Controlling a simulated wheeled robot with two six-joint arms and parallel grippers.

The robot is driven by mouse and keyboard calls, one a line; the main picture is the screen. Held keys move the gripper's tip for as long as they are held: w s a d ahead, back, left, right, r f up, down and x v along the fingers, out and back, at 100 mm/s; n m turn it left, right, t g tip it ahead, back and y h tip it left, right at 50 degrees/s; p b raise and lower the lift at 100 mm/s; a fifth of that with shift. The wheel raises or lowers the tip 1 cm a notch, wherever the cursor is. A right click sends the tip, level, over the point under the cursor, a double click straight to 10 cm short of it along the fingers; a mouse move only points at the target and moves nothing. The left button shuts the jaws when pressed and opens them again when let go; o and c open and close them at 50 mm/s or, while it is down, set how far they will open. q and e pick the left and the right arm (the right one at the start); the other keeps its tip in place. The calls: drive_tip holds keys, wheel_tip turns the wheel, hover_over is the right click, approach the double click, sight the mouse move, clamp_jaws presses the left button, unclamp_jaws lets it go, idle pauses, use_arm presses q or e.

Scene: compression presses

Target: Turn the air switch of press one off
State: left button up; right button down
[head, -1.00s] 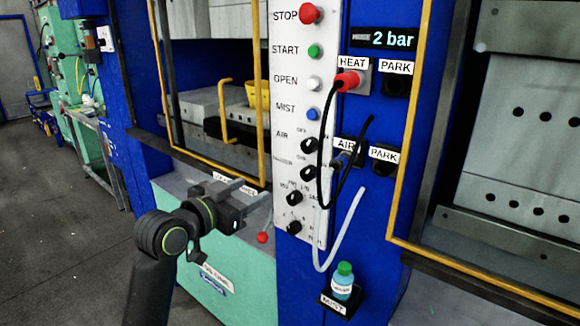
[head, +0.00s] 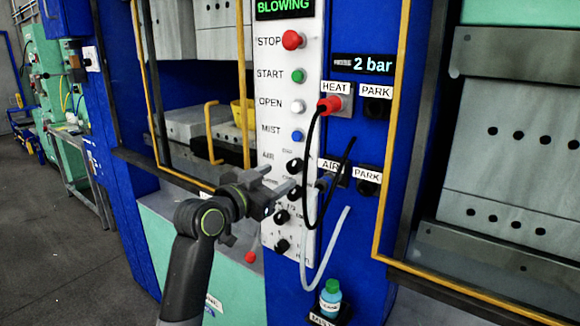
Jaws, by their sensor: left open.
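The white control panel (head: 270,110) of the press stands in the middle of the head view. Its black AIR knob (head: 294,164) sits below the blue MIST button (head: 297,136). The knob's pointer direction is too small to read. My left gripper (head: 281,179) is open and empty, with its fingertips in front of the panel just below and left of the AIR knob. Whether they touch anything I cannot tell. The gripper hides part of the lettering around the lower knobs. My right gripper is not in view.
A green "BLOWING" display (head: 284,6) tops the panel. A red HEAT plug (head: 330,104) with a black cable and a pale hose (head: 328,245) hang close to the knobs on the right. A mist bottle (head: 330,298) stands below. Yellow frames (head: 392,150) flank the panel.

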sight(291, 170)
use_arm(q)
drive_tip(key=shift+p+x, duration=0.6)
drive_tip(key=shift+x, duration=2.45)
